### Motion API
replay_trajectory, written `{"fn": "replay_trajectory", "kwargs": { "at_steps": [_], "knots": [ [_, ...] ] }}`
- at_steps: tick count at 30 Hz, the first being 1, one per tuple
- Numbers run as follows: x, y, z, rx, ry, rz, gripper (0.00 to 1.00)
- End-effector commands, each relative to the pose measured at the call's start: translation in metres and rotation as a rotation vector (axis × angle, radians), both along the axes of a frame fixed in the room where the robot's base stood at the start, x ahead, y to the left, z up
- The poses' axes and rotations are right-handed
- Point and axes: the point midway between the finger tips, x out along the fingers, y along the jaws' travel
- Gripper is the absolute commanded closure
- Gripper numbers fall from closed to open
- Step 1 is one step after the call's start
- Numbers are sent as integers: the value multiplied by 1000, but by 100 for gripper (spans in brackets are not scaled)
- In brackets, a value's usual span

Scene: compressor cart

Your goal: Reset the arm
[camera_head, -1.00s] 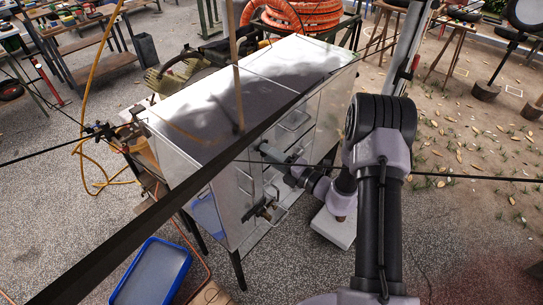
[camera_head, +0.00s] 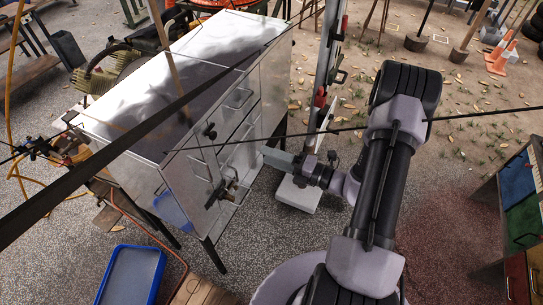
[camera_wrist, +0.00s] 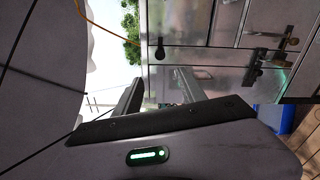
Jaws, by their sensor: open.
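My gripper (camera_head: 268,154) is at the end of my arm, pointing left toward the drawer front of a metal cabinet (camera_head: 152,110). In the wrist view my gripper (camera_wrist: 158,84) shows two grey fingers standing apart with nothing between them. The cabinet front (camera_wrist: 208,58) lies beyond the fingers. Contact with the cabinet cannot be told. A black knob (camera_head: 209,131) and a brass-coloured valve (camera_head: 229,188) are on the cabinet's front; both also show in the wrist view, the knob (camera_wrist: 160,50) just ahead of the fingers and the valve (camera_wrist: 289,42) at the right.
A blue tray (camera_head: 159,267) lies on the ground at lower left. A upright post on a pale base (camera_head: 298,194) stands close behind my gripper. A coloured drawer unit (camera_head: 522,205) is at the right edge. Open gravel lies right of the cabinet.

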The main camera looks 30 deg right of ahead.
Motion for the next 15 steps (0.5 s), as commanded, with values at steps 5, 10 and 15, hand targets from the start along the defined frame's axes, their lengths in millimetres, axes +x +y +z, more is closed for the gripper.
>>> {"fn": "replay_trajectory", "kwargs": {
  "at_steps": [5, 10, 15],
  "knots": [
    [0, 0, 0, 0, 0, 0, 52],
    [0, 23, 13, -108, -56, 110, 52],
    [-50, 133, 50, -687, -413, 689, 52]
  ]
}}
